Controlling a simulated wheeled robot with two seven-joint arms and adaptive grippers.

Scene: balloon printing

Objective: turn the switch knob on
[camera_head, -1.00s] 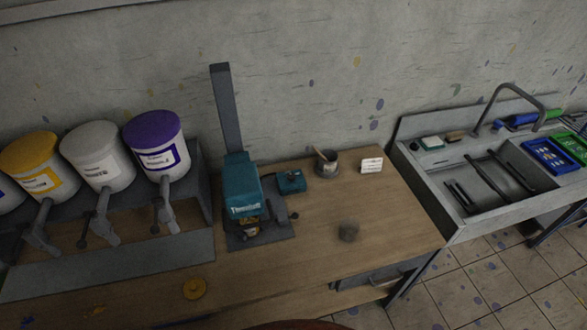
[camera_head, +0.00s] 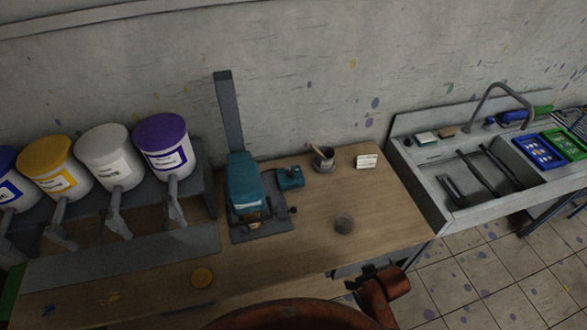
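A teal and grey machine (camera_head: 244,185) stands on the wooden workbench with a tall dark column behind it. A small teal box (camera_head: 290,178) sits just to its right. A small dark knob-like part (camera_head: 293,210) sticks out at the right side of the machine's base. I cannot tell from here which part is the switch knob or what position it is in.
Paint buckets, including a purple-lidded one (camera_head: 163,145), stand on a rack at the left. A sink (camera_head: 470,180) stands at the right.

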